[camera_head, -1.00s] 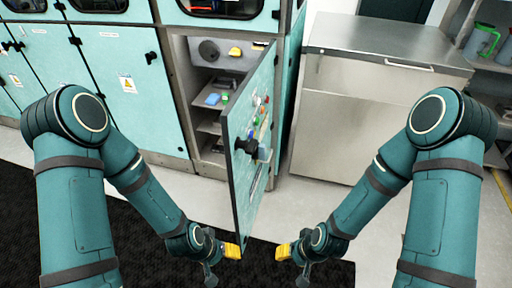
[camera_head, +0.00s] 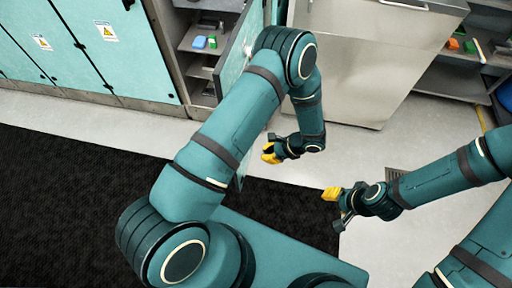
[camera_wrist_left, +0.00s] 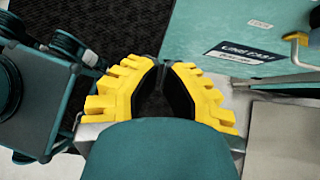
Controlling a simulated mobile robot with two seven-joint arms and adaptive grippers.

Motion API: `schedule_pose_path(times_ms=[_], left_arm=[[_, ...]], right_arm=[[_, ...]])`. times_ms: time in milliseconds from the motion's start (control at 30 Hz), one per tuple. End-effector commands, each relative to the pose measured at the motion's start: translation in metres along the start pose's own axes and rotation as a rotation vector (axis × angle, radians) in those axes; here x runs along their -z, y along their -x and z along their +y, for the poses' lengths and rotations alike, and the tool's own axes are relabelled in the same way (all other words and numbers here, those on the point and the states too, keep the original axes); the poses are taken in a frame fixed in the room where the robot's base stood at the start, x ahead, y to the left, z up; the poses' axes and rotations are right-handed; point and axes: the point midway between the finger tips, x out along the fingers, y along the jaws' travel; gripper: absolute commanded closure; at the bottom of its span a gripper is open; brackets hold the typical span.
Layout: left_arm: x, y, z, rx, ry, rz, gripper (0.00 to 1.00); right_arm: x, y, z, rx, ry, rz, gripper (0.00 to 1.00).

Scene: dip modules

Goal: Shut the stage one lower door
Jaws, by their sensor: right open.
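The teal lower door (camera_head: 232,58) stands open in the head view. My left arm covers most of it, and its lower edge shows just beside the left gripper. My left gripper (camera_head: 268,154) is at the right of that edge, low in front of the steel cabinet; contact with the door cannot be told. In the left wrist view its yellow fingers (camera_wrist_left: 160,68) come together at the tips with nothing seen between them. A teal panel with a dark label (camera_wrist_left: 245,52) is at the upper right there. My right gripper (camera_head: 332,194) is open and empty, further right.
Shelves (camera_head: 198,40) inside the open cabinet hold a blue and a green item. A steel cabinet (camera_head: 350,60) stands right of the door, with open shelving (camera_head: 455,75) beyond it. A black mat (camera_head: 80,190) covers the floor at the left.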

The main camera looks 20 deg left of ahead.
Motion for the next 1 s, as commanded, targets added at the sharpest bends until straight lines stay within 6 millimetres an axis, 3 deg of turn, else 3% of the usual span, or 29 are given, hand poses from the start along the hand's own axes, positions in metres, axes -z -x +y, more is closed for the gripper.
schedule_pose_path(times_ms=[133, 267, 700, 1000], left_arm=[[-0.004, -0.002, -0.008, 0.032, -0.012, -0.038, 1.0], [-0.004, -0.018, -0.008, 0.029, -0.011, -0.038, 1.0], [-0.007, -0.102, -0.009, 0.026, -0.011, -0.036, 1.0], [-0.034, -0.123, -0.011, 0.029, -0.01, -0.034, 1.0]], right_arm=[[0.0, 0.001, -0.001, 0.0, 0.0, 0.0, 0.53], [0.0, 0.0, 0.0, 0.0, 0.001, 0.0, 0.53], [-0.003, -0.005, 0.002, 0.001, 0.002, -0.006, 0.53], [-0.002, -0.002, 0.001, 0.001, 0.002, -0.004, 0.53]])
